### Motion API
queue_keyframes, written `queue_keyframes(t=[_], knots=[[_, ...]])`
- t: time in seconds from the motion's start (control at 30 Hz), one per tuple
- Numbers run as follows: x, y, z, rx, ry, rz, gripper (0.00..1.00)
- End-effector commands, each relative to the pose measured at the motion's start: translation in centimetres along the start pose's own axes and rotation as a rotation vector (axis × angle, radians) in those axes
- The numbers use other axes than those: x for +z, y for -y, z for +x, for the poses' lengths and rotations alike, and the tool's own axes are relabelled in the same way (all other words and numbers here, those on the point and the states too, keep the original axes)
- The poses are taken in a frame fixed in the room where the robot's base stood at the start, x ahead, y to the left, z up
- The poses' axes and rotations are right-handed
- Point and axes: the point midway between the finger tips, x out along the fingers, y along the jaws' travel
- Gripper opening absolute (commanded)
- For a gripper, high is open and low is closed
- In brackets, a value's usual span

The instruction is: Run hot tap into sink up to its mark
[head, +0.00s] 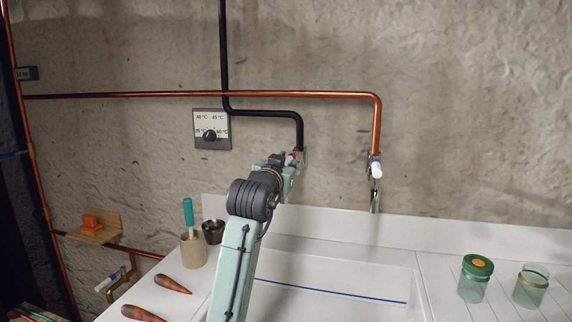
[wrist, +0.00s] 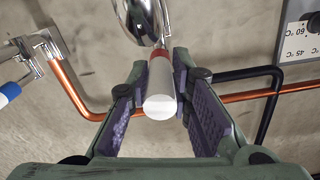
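The hot tap, with a red band on its white lever (wrist: 160,90), sits at the end of the black pipe. In the head view my gripper (head: 291,163) is at this tap and hides most of it. In the wrist view my gripper (wrist: 160,80) is open, its fingers on either side of the lever with narrow gaps. The white sink (head: 405,270) has a blue mark line (head: 330,291) along its inner wall. I see no water stream; my arm hides part of the sink, and its bottom is out of view.
A blue-banded tap (head: 376,169) hangs from the copper pipe (head: 250,94) to the right. A temperature dial (head: 211,130) is on the wall. Jars (head: 474,280) stand on the right drainer. A beige pot (head: 193,250) and a dark metal cup (head: 213,232) stand left of my arm.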

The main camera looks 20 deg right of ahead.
Motion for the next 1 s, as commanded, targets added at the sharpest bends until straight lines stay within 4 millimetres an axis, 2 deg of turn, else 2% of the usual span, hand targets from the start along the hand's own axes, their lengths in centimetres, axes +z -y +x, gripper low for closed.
queue_keyframes(t=[0.27,0.83,1.0], knots=[[-0.01,0.01,-0.01,0.0,0.0,0.0,0.0],[0.03,0.09,0.02,0.001,0.0,-0.001,0.0],[0.25,0.99,0.45,0.02,-0.003,-0.002,0.0]])
